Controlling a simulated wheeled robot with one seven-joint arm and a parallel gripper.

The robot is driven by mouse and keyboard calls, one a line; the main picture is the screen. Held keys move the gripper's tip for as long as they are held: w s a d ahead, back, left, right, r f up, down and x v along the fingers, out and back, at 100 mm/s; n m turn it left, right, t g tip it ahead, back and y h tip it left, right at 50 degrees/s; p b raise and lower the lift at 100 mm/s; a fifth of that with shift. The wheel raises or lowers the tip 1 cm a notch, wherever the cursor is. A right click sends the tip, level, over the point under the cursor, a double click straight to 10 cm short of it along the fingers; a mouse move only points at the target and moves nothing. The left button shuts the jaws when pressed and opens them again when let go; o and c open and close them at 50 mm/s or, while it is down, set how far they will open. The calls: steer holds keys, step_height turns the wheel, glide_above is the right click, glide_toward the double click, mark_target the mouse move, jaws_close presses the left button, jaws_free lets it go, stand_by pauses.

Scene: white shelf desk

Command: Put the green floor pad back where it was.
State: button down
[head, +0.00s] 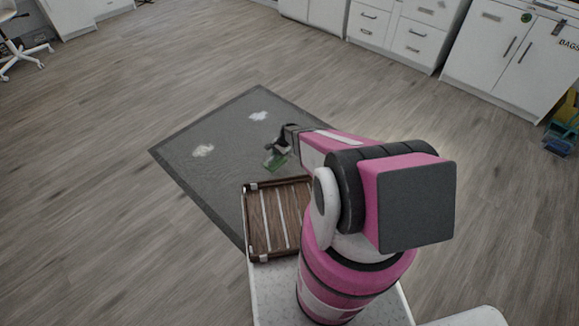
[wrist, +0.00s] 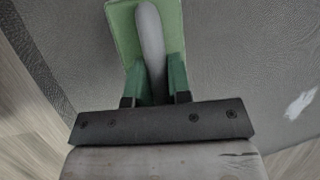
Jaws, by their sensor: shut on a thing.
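The green floor pad (wrist: 118,30) is a light green flat block with a grey handle, filling the top middle of the wrist view. My gripper (wrist: 153,82) is shut on its grey handle, with one green finger on each side. In the head view, my gripper (head: 279,150) reaches out over the dark grey mat, and the pad (head: 280,161) shows as a small green patch at its tip, partly hidden by the fingers. I cannot tell whether the pad touches the mat.
The dark grey mat (head: 225,172) lies on the wood floor with two whitish patches (head: 203,151) (head: 258,116) on it. A brown slatted wooden tray (head: 249,222) sits near my arm's base. White cabinets (head: 395,32) line the back. Open floor lies left.

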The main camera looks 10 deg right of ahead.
steer(key=shift+d+f, duration=1.9)
steer(key=shift+f, duration=0.25)
steer(key=shift+d+f, duration=1.9)
steer(key=shift+f, duration=0.25)
steer(key=shift+w+f, duration=0.1)
steer(key=shift+f, duration=0.05)
steer(key=c, duration=1.1)
jaws_free()
steer(key=shift+o, duration=0.2)
steer(key=s+v, duration=0.1)
steer(key=v, duration=1.1)
steer(key=s+a+r+n+h, duration=0.1)
steer(key=s+a+r+n, duration=0.1)
steer(key=s+r, duration=0.5)
steer(key=s+a+r+n+h, duration=0.1)
steer(key=s+r+n, duration=0.4)
steer(key=r, duration=1.4)
steer(key=s+a+r+n+t+h, duration=0.1)
steer(key=s+a+r+n+h, duration=0.1)
steer(key=s+r, duration=0.8)
step_height(320, 180, up, 4)
steer(key=shift+a+r+n+h, duration=0.15)
steer(key=shift+a+n+h, duration=0.3)
steer(key=shift+n, duration=0.25)
